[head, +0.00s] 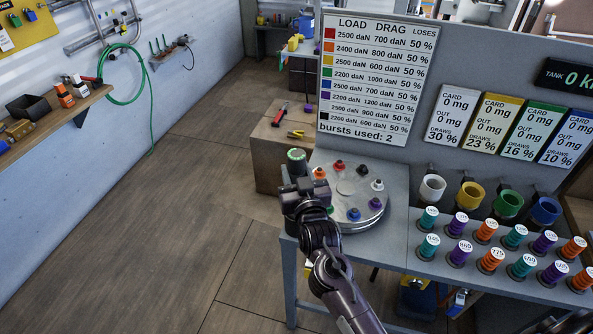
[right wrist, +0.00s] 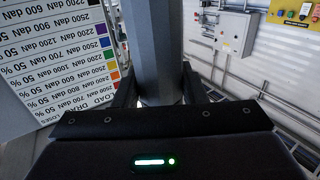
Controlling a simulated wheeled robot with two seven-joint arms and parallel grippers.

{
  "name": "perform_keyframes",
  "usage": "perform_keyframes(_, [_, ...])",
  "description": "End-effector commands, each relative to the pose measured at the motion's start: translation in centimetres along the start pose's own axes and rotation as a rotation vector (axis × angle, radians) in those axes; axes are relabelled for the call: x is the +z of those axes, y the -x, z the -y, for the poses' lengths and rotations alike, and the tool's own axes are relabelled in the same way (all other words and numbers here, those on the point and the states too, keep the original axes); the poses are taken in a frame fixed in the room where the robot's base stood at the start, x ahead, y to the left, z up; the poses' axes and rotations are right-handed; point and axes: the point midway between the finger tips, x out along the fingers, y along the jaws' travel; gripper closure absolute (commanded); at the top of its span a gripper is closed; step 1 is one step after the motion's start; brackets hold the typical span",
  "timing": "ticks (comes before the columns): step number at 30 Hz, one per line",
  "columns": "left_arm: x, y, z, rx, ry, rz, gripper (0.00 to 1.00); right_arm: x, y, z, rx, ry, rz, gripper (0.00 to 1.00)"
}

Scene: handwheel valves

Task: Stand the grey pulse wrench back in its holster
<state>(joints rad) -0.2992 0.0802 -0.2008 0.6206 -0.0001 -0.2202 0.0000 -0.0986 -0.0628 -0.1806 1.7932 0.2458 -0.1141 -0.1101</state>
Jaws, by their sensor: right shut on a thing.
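My right gripper (head: 297,182) is at the left edge of the grey bench, beside a round metal plate. It is shut on the grey pulse wrench (head: 296,156), whose rounded end with a green ring shows just beyond the jaws. In the right wrist view the wrench (right wrist: 160,50) is a thick grey shaft between the two dark fingers. The rest of the wrench is hidden by the gripper. I cannot make out which thing is the holster. My left gripper is not in view.
The round plate (head: 352,215) carries several coloured sockets. Several numbered spools (head: 485,232) stand on the bench (head: 399,240), below white, yellow, green and blue cups (head: 509,203). A load chart (head: 369,130) stands behind the plate. The floor (head: 170,230) to the left is clear.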

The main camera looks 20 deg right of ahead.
Motion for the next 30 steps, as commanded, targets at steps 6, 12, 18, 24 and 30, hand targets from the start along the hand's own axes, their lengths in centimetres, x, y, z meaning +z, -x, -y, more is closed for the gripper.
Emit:
perform_keyframes(6, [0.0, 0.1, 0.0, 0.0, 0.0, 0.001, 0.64, -0.6, -0.1, 0.0, 0.0, -0.002, -0.012, 1.0])
perform_keyframes(12, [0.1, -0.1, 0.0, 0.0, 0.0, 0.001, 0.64, -0.3, -0.1, 0.0, 0.0, -0.002, -0.012, 1.0])
perform_keyframes(18, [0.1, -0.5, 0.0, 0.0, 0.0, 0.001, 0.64, 0.5, -0.1, 0.0, 0.0, -0.002, -0.011, 1.0])
perform_keyframes(24, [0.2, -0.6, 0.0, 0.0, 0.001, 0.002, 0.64, 0.8, -0.1, 0.0, 0.0, -0.002, -0.012, 1.0])
perform_keyframes(30, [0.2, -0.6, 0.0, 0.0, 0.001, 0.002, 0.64, 0.7, -0.1, 0.0, 0.0, -0.002, -0.012, 0.56])
